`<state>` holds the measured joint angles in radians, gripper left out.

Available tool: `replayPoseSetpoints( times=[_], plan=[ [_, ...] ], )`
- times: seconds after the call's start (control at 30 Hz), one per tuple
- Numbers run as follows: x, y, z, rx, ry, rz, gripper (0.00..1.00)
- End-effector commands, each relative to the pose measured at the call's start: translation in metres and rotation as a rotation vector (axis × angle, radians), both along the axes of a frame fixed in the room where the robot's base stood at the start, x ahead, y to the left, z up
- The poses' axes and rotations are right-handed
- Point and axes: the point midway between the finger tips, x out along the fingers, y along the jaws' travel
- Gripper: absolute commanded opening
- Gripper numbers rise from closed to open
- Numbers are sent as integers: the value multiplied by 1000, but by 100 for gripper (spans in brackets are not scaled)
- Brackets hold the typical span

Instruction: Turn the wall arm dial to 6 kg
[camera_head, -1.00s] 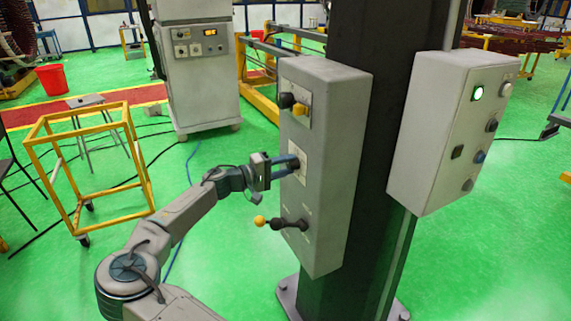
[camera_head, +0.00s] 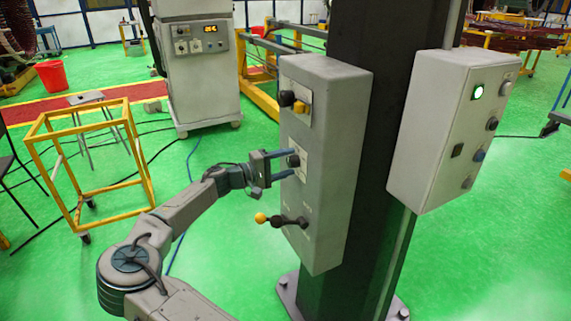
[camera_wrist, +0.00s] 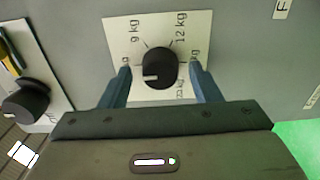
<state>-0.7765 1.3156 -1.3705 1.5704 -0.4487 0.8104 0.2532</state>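The black round dial (camera_head: 293,160) sits on a pale plate (camera_head: 301,172) on the grey wall box (camera_head: 325,150). In the wrist view the dial (camera_wrist: 160,68) has a white pointer mark towards the left. The plate shows "9 kg" at upper left and "12 kg" at upper right. A left label and the right-hand labels are partly hidden or hard to read. My gripper (camera_head: 287,163) is open, its two blue fingers on either side of the dial with gaps visible in the wrist view (camera_wrist: 160,66).
A black knob with a yellow part (camera_head: 293,102) sits above the dial. A lever with a yellow ball (camera_head: 261,218) sticks out below it. A second box with a lit green button (camera_head: 477,92) is on the column's right. A yellow frame cart (camera_head: 147,165) stands left.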

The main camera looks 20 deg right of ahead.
Motion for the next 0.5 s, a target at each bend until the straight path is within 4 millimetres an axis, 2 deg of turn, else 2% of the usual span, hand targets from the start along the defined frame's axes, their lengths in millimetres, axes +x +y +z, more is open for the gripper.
replayPoseSetpoints(
  times=[0.27,0.37,0.5],
  plan=[
    [0,4,-1,1,-1,0,57],
    [0,16,-1,2,-2,2,57],
    [-1,45,-2,2,-1,4,57]
  ],
)
